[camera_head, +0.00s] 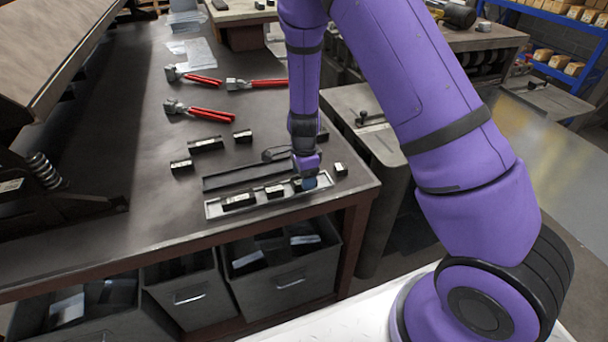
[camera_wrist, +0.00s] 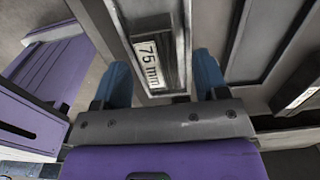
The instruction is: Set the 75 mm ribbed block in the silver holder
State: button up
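The silver holder (camera_head: 222,208) is a long shallow tray along the table's front edge. Black blocks lie in it, one at the left (camera_head: 238,201) and one near the middle (camera_head: 274,191). My gripper (camera_head: 309,181) is low over its right end. In the wrist view, a dark block labelled 75 mm (camera_wrist: 150,62) lies lengthwise within the holder's silver walls (camera_wrist: 106,30). My gripper's blue fingers (camera_wrist: 163,82) stand apart on either side of it, with gaps visible, so they look open.
A dark tray (camera_head: 247,175) lies just behind the silver holder. Loose black blocks stand nearby, including one at the right corner (camera_head: 341,169) and one behind (camera_head: 205,144). Red-handled tools (camera_head: 200,110) lie farther back. The table's left middle is clear.

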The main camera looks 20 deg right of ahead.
notch_tip(320, 180, up, 11)
dwell(0.8)
jog(key=s+d+r+n+t+y, duration=0.15)
jog(key=s+r+n, duration=0.35)
jog(key=r, duration=0.5)
jog(key=s+d+r+n+t+y, duration=0.15)
jog(key=s+r+n, duration=0.35)
jog(key=r, duration=0.5)
jog(key=s+d+r+n+t+h, duration=0.1)
jog(key=s+r+n, duration=0.3)
jog(key=s, duration=0.5)
jog(key=s+d+r+n+t+h, duration=0.1)
jog(key=s+d+r+n+h, duration=0.1)
jog(key=s, duration=0.8)
notch_tip(320, 180, up, 4)
jog(key=shift+s+d+f+n, duration=0.25)
jog(key=shift+d+n, duration=0.2)
jog(key=shift+n, duration=0.55)
